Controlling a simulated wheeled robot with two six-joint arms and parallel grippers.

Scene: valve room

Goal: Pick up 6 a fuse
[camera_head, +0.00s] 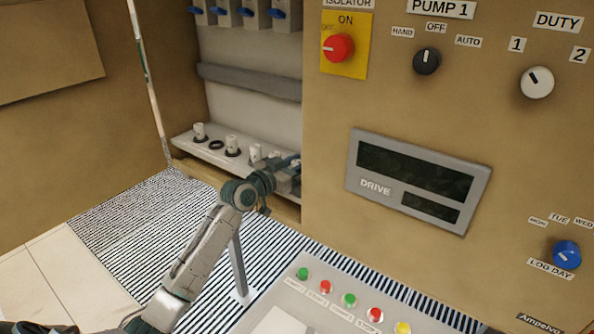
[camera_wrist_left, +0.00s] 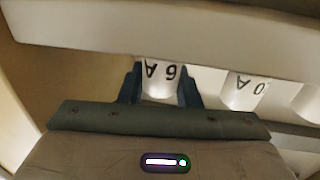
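A white fuse (camera_wrist_left: 160,84) marked "6 A", upside down in the left wrist view, stands between the two fingers of my left gripper (camera_wrist_left: 160,90). The fingers lie close along both its sides; I cannot tell if they press on it. In the head view my left gripper (camera_head: 284,168) reaches over the right end of a pale shelf (camera_head: 186,146) in the cabinet and hides what it is around. My right gripper is not in view.
Another white fuse (camera_wrist_left: 240,92) stands close beside the fingers. A pale ledge (camera_wrist_left: 160,38) crosses the left wrist view. The panel (camera_head: 330,120) borders the cabinet opening on the right. A button console (camera_head: 262,310) is below; blue-levered units (camera_head: 228,12) hang above.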

